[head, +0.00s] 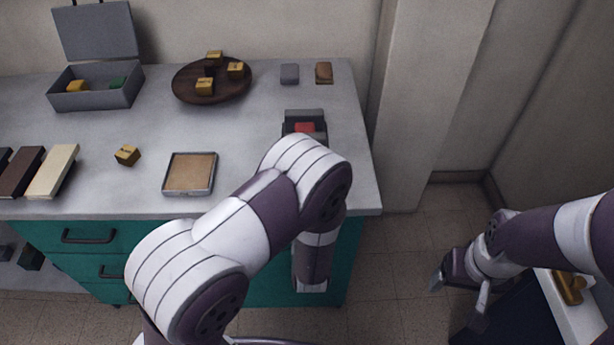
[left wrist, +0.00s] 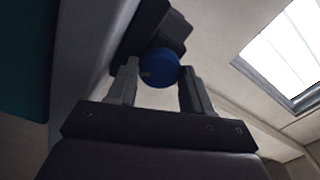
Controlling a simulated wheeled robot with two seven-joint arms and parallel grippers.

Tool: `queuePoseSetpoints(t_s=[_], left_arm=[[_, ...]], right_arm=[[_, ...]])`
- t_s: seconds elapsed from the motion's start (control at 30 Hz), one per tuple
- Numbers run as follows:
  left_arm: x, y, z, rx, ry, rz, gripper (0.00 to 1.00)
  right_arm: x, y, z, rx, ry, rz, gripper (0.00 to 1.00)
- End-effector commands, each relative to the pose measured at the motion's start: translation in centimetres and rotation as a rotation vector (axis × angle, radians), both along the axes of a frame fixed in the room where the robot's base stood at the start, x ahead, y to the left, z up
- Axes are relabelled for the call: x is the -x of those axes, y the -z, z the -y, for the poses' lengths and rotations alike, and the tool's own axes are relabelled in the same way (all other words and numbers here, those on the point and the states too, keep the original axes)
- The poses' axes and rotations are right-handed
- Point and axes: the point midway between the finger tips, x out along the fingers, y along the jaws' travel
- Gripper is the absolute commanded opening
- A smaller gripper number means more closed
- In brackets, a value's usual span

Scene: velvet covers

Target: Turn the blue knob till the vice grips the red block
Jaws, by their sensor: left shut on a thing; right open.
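The vice (head: 305,118) stands near the right end of the table in the head view, with the red block (head: 305,128) between its jaws. I cannot tell whether the jaws touch the block. My left arm hides the vice's front in that view. In the left wrist view the blue knob (left wrist: 160,67) sits on the dark vice body (left wrist: 150,30). My left gripper (left wrist: 160,80) is shut on the knob, one finger on each side. My right gripper (head: 460,288) is open and empty, low at the right, away from the table.
The grey table (head: 240,130) bears a round wooden tray (head: 183,92) with yellow blocks, an open grey box (head: 98,101), a shallow square tray (head: 190,174) and a loose yellow block (head: 127,155). Two small blocks lie behind the vice. A wall pillar (head: 420,110) stands right of the table.

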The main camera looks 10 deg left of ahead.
Motion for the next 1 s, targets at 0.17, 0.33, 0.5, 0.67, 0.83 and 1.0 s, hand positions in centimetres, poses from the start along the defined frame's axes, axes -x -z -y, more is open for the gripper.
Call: queuePoseSetpoints(t_s=[0.17,0.33,0.5,0.67,0.83,1.0], left_arm=[[0.0,-0.2,0.0,-0.121,0.001,-0.038,0.20],[0.0,-0.1,0.0,-0.208,0.001,-0.062,0.20],[0.0,0.0,0.0,-0.262,0.002,-0.077,0.20],[0.0,0.1,0.0,-0.288,0.002,-0.084,0.20],[0.0,0.1,0.0,-0.296,0.002,-0.087,0.20],[0.0,0.1,0.0,-0.296,0.002,-0.087,0.20]], right_arm=[[0.0,-1.3,0.0,0.000,0.000,0.000,0.76],[0.0,-2.0,0.0,0.000,0.000,0.000,0.76],[0.0,-2.3,0.0,0.000,0.000,0.000,0.76],[0.0,-2.4,0.0,0.000,0.000,0.000,0.76],[0.0,-2.5,0.0,0.000,0.000,0.000,0.76],[0.0,-2.4,0.0,0.000,0.000,0.000,0.76]])
